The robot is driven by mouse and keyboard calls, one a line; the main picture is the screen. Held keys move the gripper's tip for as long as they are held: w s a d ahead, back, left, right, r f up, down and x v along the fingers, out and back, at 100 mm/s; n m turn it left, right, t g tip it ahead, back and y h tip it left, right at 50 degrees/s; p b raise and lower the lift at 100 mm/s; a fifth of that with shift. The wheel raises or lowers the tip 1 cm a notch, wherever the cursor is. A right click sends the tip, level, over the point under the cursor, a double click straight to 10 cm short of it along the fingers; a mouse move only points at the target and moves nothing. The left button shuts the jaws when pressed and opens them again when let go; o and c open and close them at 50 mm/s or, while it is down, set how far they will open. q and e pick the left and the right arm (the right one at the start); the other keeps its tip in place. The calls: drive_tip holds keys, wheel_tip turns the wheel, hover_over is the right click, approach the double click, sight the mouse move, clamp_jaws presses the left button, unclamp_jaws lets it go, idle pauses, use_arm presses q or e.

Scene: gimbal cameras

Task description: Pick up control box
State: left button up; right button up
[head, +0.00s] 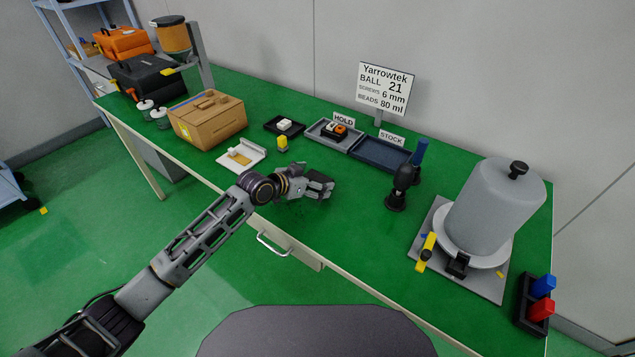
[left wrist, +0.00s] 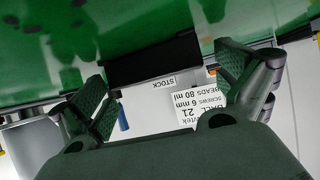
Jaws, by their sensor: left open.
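No thing in view is labelled as the control box. A small dark block with orange and white on top (head: 334,129) sits in the grey tray marked HOLD (head: 351,146); it may be the control box, but I cannot tell. My left gripper (head: 325,188) is over the green table, on the near side of the HOLD and STOCK trays, apart from the block. My right gripper is not in view.
A tan case (head: 208,122), a white open holder (head: 241,155) and a small black tray (head: 272,127) stand left. A black stand (head: 398,190), a grey-covered machine (head: 490,205) and a rack with blue and red pieces (head: 525,300) stand right. The table front is mostly clear.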

sight(315, 180)
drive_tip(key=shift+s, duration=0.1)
use_arm(q)
drive_tip(key=c, duration=1)
drive_tip(key=shift+r, duration=0.15)
drive_tip(key=shift+r, duration=0.6)
wheel_tip(315, 180, up, 7)
drive_tip(key=shift+f+p, duration=0.1)
drive_tip(key=shift+p, duration=0.4)
drive_tip(key=shift+r, duration=0.9)
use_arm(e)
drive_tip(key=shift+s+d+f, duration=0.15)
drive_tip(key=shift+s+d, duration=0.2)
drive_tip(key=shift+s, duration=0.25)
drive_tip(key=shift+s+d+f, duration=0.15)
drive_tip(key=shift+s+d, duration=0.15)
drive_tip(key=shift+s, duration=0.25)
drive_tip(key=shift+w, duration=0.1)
